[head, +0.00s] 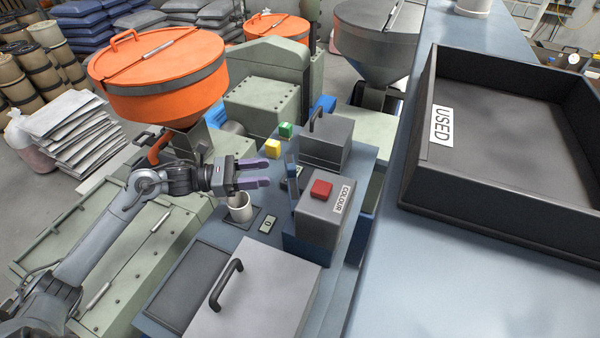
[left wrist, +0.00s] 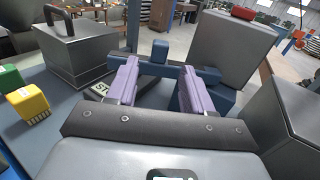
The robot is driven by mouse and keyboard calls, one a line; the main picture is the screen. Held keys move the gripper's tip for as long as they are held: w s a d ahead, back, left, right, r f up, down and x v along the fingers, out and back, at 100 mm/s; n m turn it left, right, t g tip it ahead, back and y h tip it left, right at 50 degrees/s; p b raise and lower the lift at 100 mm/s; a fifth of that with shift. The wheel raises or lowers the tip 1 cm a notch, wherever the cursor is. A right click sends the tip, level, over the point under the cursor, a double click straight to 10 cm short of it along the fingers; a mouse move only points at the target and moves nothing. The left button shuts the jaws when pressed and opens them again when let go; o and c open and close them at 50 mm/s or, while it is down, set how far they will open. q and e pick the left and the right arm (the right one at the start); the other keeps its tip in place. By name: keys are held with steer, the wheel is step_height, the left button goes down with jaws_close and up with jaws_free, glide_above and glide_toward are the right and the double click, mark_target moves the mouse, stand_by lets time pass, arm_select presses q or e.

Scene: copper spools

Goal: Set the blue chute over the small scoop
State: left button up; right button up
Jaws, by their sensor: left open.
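My left gripper (head: 267,173) is open, its two purple fingers pointing right over the bench. A slate-blue upright piece (head: 292,152), which may be the blue chute, stands just beyond the fingertips, beside the COLOUR box. In the left wrist view, a blue crossbar with a small upright tab (left wrist: 160,50) lies ahead of the open fingers (left wrist: 162,85); I cannot tell whether they touch it. A label starting with S (left wrist: 100,88) shows beside the left finger. I cannot make out the small scoop. My right gripper is not in view.
A grey COLOUR box (head: 318,215) with a red block (head: 321,189) stands right of the gripper. Yellow (head: 272,147) and green (head: 286,130) blocks and a handled grey box (head: 326,143) stand behind. A white cup (head: 240,208) stands below the gripper. The USED tray (head: 500,222) is at right.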

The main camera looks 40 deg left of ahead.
mark_target(292, 166)
arm_select(q)
steer(key=p+x, duration=0.3)
steer(key=x, duration=0.5)
steer(key=shift+w+d+r, duration=0.15)
steer(key=shift+w+r, duration=0.05)
steer(key=shift+p+x, duration=0.35)
steer(key=shift+x, duration=0.55)
steer(key=shift+f, duration=0.2)
steer(key=shift+c, duration=0.5)
jaws_close()
